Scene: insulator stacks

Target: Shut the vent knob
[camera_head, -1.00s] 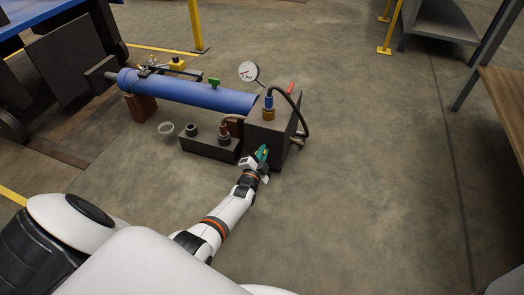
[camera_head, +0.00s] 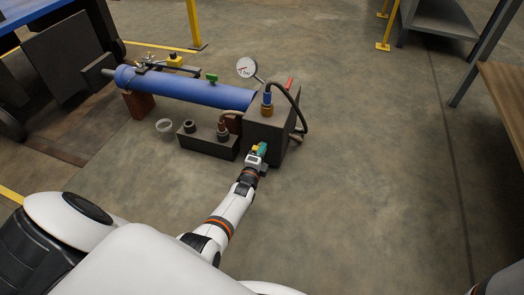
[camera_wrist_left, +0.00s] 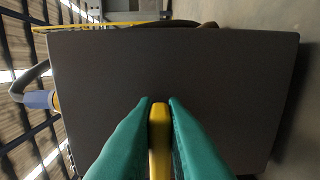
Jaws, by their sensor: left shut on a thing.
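The vent knob (camera_wrist_left: 159,140) is a narrow yellow bar standing on the near face of the dark box (camera_head: 267,128). My left gripper (camera_head: 260,148) is at that face, with its teal fingers on either side of the knob. In the left wrist view the fingers (camera_wrist_left: 159,106) are shut on the knob, which runs upright between them. In the head view the fingers and wrist hide most of the knob. My right gripper is out of view.
A blue cylinder (camera_head: 185,90) runs left from the box. A pressure gauge (camera_head: 246,67) and a dark hose (camera_head: 304,112) are by the box. A low dark block (camera_head: 205,142) and a pale ring (camera_head: 164,125) lie left. Floor to the right is clear.

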